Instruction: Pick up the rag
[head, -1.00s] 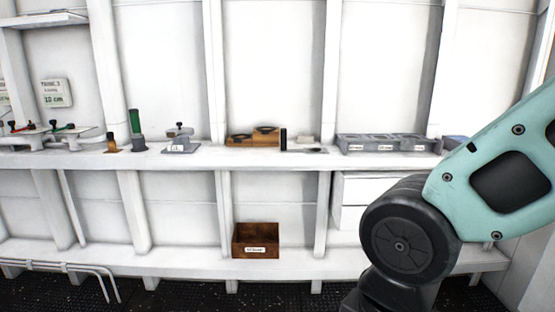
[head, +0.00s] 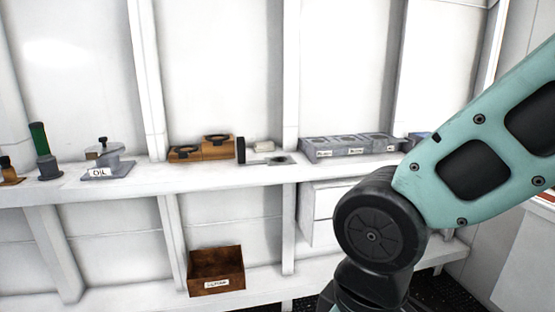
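A small whitish block-like thing (head: 263,146) lies on the upper shelf, behind a flat grey plate; it may be the folded rag, but it is too small to tell. My gripper is out of view; only my teal and black arm links show at the right.
A brown labelled box (head: 216,271) sits on the lower shelf. White drawers (head: 318,214) hang beneath the upper shelf.

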